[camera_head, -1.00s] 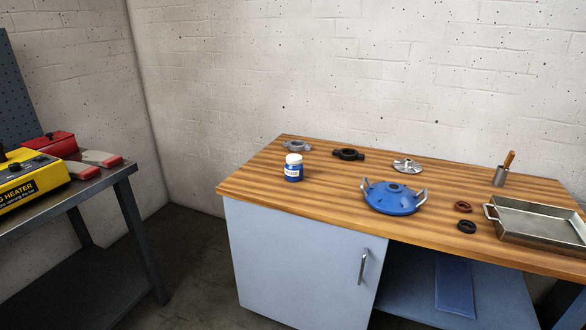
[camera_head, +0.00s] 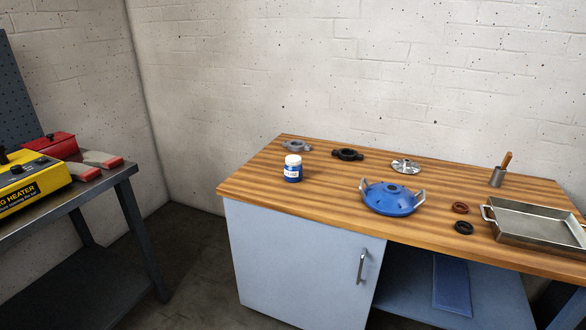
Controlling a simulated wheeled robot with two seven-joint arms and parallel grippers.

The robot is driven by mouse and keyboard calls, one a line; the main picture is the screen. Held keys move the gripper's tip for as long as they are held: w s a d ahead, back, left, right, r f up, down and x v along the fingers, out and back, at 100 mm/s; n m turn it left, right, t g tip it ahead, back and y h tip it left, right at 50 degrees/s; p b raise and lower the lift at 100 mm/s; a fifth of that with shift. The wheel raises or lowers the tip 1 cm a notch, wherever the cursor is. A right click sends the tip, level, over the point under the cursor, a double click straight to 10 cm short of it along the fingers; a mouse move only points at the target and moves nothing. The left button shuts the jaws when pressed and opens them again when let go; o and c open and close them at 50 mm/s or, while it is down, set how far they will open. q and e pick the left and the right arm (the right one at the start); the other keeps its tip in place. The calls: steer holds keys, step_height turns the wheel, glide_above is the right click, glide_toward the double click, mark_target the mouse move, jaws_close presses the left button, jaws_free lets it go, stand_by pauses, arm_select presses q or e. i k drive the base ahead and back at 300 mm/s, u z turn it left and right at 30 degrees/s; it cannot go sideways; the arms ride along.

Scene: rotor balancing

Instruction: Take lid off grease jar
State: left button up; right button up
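The grease jar (camera_head: 293,173) is a small blue jar with a white label. It stands upright on the left part of the wooden workbench (camera_head: 262,185). Its white lid (camera_head: 293,159) sits on top of it. Neither of my grippers is in the head view, and nothing touches the jar.
A blue housing with two handles (camera_head: 390,198) stands right of the jar. Behind are a grey flanged part (camera_head: 297,146), a black one (camera_head: 347,154) and a silver disc (camera_head: 405,166). Two rings, a cup with a brush (camera_head: 497,176) and a metal tray (camera_head: 520,238) are at the right.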

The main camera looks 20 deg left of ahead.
mark_target(292, 173)
steer(key=u, duration=0.5)
steer(key=i, duration=0.45)
steer(key=u, duration=0.8)
steer(key=i, duration=0.75)
steer(key=z, duration=0.25)
